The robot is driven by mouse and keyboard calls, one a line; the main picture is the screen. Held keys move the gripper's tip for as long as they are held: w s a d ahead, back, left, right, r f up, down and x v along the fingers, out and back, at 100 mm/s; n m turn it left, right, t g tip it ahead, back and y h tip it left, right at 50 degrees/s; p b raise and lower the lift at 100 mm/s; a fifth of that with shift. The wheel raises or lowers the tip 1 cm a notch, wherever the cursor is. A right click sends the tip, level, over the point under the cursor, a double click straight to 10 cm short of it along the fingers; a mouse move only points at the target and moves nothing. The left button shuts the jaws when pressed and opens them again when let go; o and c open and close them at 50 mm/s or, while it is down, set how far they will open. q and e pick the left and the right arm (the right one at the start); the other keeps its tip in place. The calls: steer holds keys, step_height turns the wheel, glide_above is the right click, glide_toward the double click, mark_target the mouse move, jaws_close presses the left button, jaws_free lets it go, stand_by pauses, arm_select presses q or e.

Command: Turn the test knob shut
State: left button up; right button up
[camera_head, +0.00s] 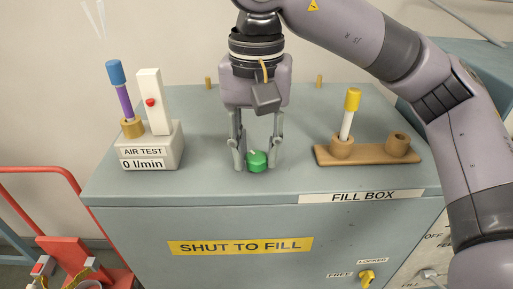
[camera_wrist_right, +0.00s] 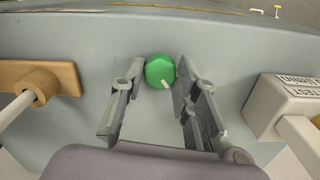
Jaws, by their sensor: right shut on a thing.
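The green test knob (camera_head: 257,161) stands on top of the fill box (camera_head: 215,185), near its front edge. My right gripper (camera_head: 256,165) points down and is shut on the knob, one finger on each side. The wrist view shows the green knob (camera_wrist_right: 160,72) between the fingertips of my right gripper (camera_wrist_right: 158,88). A white mark on the knob points to the lower right in that view. The air test meter (camera_head: 152,150) to the left reads 0 l/min, and a red lamp shows on its white post (camera_head: 150,100). My left gripper is not in view.
A yellow latch (camera_head: 367,277) sits on the box front.

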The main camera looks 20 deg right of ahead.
steer(key=m, duration=0.5)
steer(key=shift+m+b, duration=0.3)
steer(key=shift+m, duration=0.1)
steer(key=m, duration=0.5)
steer(key=shift+b, duration=0.4)
steer(key=m+b, duration=0.1)
steer(key=m, duration=0.4)
steer(key=shift+m, duration=0.4)
steer(key=m+b, duration=0.1)
steer(key=m, duration=0.4)
steer(key=m+b, duration=0.1)
steer(key=m, duration=0.5)
steer(key=m+b, duration=0.2)
steer(key=m, duration=0.3)
steer(key=m+b, duration=0.1)
steer(key=m, duration=0.4)
steer(key=shift+m+b, duration=0.3)
steer(key=shift+m, duration=0.1)
steer(key=m+b, duration=0.1)
steer(key=m, duration=0.3)
steer(key=shift+r+m, duration=0.1)
steer(key=shift+m, duration=0.2)
